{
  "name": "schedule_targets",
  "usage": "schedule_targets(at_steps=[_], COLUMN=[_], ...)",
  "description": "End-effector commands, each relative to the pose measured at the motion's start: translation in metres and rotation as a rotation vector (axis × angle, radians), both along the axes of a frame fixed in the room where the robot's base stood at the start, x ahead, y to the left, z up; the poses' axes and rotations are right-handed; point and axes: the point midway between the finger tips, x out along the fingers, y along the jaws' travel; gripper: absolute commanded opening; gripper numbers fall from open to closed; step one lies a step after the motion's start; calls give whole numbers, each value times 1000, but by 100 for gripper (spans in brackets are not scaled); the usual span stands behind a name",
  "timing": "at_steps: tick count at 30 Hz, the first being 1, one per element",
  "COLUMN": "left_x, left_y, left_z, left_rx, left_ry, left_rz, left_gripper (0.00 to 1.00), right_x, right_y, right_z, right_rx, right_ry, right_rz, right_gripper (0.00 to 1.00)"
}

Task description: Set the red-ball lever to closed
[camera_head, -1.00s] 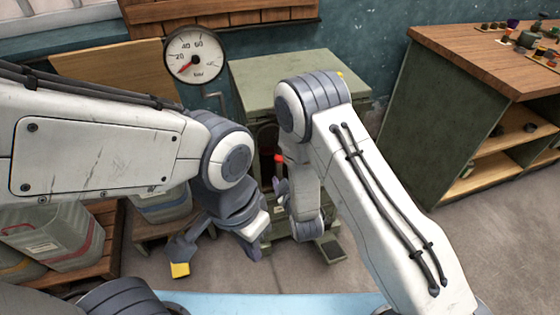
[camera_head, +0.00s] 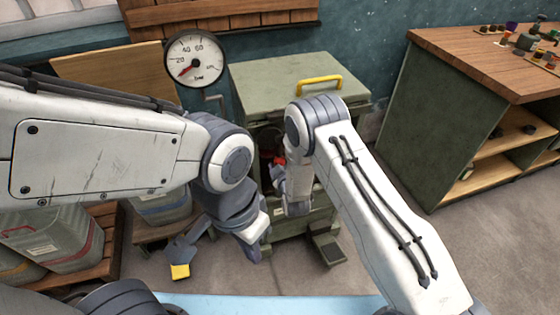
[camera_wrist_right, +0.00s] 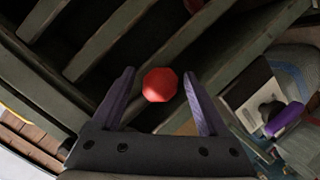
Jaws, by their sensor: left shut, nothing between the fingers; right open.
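The red ball (camera_head: 279,161) of the lever shows at the open front of the green cabinet (camera_head: 262,80), partly hidden by my right gripper (camera_head: 277,178). In the right wrist view the red ball (camera_wrist_right: 160,85) lies between the two open purple fingers of my right gripper (camera_wrist_right: 159,76), with gaps on both sides. My left gripper (camera_head: 184,248) is shut and empty, low at the left and apart from the cabinet.
A round gauge (camera_head: 195,59) stands left of the cabinet. A yellow handle (camera_head: 319,84) is on the cabinet top. A pedal (camera_head: 328,248) sits at its foot. A wooden-topped workbench (camera_head: 480,55) is at the right, with clear floor before it. Grey bins (camera_head: 60,240) stand at the left.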

Motion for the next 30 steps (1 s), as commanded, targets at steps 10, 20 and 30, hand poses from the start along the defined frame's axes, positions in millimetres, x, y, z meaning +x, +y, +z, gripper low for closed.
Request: schedule_targets(at_steps=[10,20,30], left_x=[0,0,0], left_y=[0,0,0], left_z=[0,0,0], left_rx=[0,0,0], left_ry=[0,0,0], left_rz=[0,0,0], left_gripper=[0,0,0], right_x=[0,-1,-1], right_y=[0,1,1], right_z=[0,0,1], right_rx=[0,-2,-4], right_ry=[0,-1,-2], right_rz=[0,3,4], right_gripper=[8,0,0])
